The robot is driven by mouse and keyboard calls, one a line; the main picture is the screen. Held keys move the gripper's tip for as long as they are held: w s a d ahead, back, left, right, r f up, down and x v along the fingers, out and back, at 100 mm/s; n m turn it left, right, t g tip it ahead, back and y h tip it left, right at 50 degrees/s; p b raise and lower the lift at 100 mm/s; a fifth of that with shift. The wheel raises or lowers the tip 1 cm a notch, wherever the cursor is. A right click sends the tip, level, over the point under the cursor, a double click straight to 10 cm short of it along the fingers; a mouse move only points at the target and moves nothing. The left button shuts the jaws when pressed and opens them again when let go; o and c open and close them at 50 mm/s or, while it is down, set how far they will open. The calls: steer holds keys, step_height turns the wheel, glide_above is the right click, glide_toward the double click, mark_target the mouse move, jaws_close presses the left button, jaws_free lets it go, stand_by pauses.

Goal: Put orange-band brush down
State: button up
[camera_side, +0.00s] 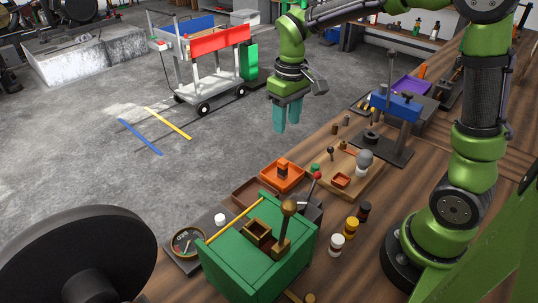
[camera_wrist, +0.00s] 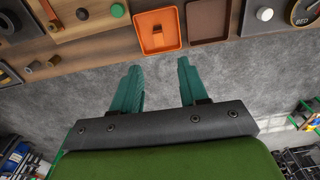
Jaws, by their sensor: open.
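The orange-band brush (camera_side: 283,167), a small block in orange and dark brown, stands in the square orange tray (camera_side: 298,181) near the table's edge. In the wrist view the brush (camera_wrist: 157,36) is near the middle of the orange tray (camera_wrist: 143,20), apart from the tray's walls. My gripper (camera_side: 287,126) hangs above and beyond the tray in the side view. In the wrist view its teal fingers (camera_wrist: 158,68) are spread with nothing between them. They are clear of the brush and tray, with grey floor behind them.
An empty brown tray (camera_side: 245,190) lies beside the orange one. A green box machine (camera_side: 240,270) with a brass-knobbed lever stands in front. A wooden board (camera_side: 372,180) with small parts and several small bottles (camera_side: 351,228) are on the table. The air around my gripper is free.

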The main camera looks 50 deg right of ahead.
steer(key=s+a+r+m+t+y, duration=0.1)
steer(key=s+r+m+t, duration=0.1)
steer(key=s, duration=0.5)
steer(key=s+a+r+m+t+y, duration=0.1)
steer(key=s+a+r+t, duration=0.1)
steer(key=s+r+t, duration=0.2)
steer(key=shift+s+r+m+t, duration=0.4)
steer(key=shift+s+r, duration=0.15)
steer(key=shift+s, duration=1.15)
